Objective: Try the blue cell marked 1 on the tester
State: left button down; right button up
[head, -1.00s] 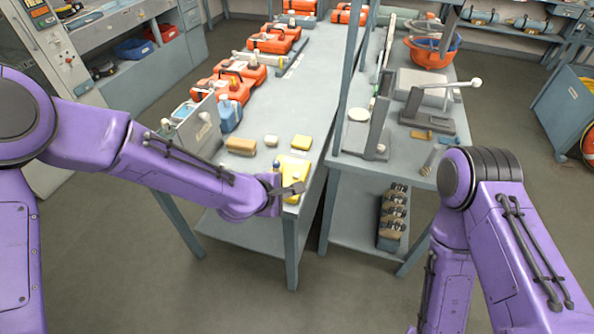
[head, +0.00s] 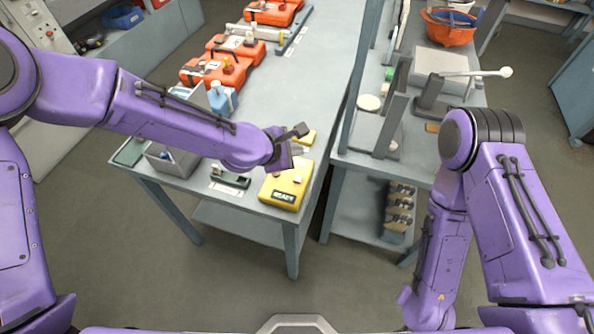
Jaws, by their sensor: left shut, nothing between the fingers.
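The yellow tester (head: 284,192) lies near the front corner of the left bench, and its dark display appears to read READY. A small pale patch shows on its top. My left gripper (head: 301,131) is shut and empty, at the tester's far side in the picture. Its height above the bench is hard to tell. A small dark holder (head: 230,177) with a pale label in front stands left of the tester; what it holds is too small to tell. I cannot make out a blue cell marked 1. My right arm hangs at the right, its gripper out of view.
A yellow block (head: 307,138) lies just beyond my left gripper. A grey bin (head: 173,163), a blue bottle (head: 221,98) and orange cases (head: 216,70) stand along the left bench. A gap separates it from the right bench (head: 350,160), which carries an upright stand.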

aim_at(296, 181)
pick_arm(q)
jog(key=f+b, duration=0.8)
jog(key=shift+s+d+f, duration=0.1)
jog(key=shift+d+f, duration=0.05)
jog(key=shift+d, duration=0.05)
jog(key=shift+f+b, duration=0.25)
jog(key=shift+b, duration=0.05)
dwell(1.7)
jog(key=shift+f, duration=0.4)
